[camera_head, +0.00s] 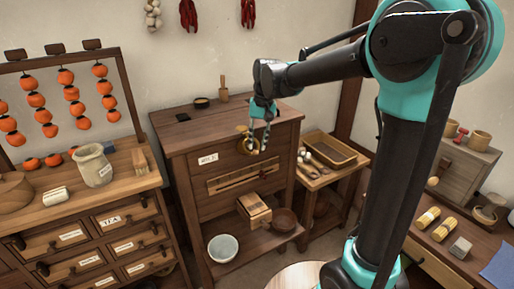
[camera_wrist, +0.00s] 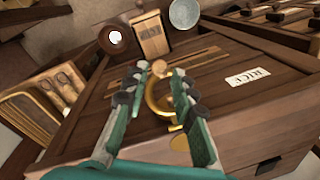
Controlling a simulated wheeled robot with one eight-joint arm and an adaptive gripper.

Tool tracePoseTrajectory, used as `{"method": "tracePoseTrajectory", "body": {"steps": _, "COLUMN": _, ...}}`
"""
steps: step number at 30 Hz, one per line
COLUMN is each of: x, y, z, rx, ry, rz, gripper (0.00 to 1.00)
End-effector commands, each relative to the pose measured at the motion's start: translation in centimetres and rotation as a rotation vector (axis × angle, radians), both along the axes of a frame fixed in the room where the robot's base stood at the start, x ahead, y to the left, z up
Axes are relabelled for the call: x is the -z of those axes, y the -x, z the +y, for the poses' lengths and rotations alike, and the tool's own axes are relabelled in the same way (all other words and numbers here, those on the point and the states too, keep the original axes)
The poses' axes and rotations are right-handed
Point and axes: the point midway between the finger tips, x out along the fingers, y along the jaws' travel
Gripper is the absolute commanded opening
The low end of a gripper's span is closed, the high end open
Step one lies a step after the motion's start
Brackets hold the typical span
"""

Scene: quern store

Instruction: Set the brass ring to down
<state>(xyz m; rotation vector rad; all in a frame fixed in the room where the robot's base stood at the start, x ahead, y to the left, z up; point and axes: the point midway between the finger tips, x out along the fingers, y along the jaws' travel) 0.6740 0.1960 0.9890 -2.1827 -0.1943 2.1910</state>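The brass ring (camera_head: 243,146) is on the upper front of the dark wooden cabinet (camera_head: 188,180), right of its small white label. In the wrist view the ring (camera_wrist: 152,98) is a curved brass piece with a round knob at one end. My gripper (camera_head: 259,139) is at the cabinet front by the ring. In the wrist view my gripper (camera_wrist: 160,88) is open, with one finger on each side of the ring. I cannot tell whether either finger touches it. The fingers hide part of the ring in the head view.
Below the ring are a slotted panel (camera_head: 245,178), a small wooden box (camera_head: 254,211), a brown bowl (camera_head: 284,220) and a pale bowl (camera_head: 223,248). A side table with a tray (camera_head: 331,150) stands close on the right. A drawer chest (camera_head: 85,235) stands left.

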Motion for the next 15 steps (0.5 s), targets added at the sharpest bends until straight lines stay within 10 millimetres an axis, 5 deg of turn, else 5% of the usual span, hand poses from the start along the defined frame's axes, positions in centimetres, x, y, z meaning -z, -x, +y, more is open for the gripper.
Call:
{"method": "tracePoseTrajectory", "body": {"steps": 6, "x": 2.0, "y": 0.0, "z": 0.2, "rx": 0.0, "ry": 0.0, "rz": 0.0, "gripper": 0.26}}
{"method": "tracePoseTrajectory", "body": {"steps": 15, "x": 2.3, "y": 0.0, "z": 0.3, "rx": 0.0, "ry": 0.0, "rz": 0.0, "gripper": 0.26}}
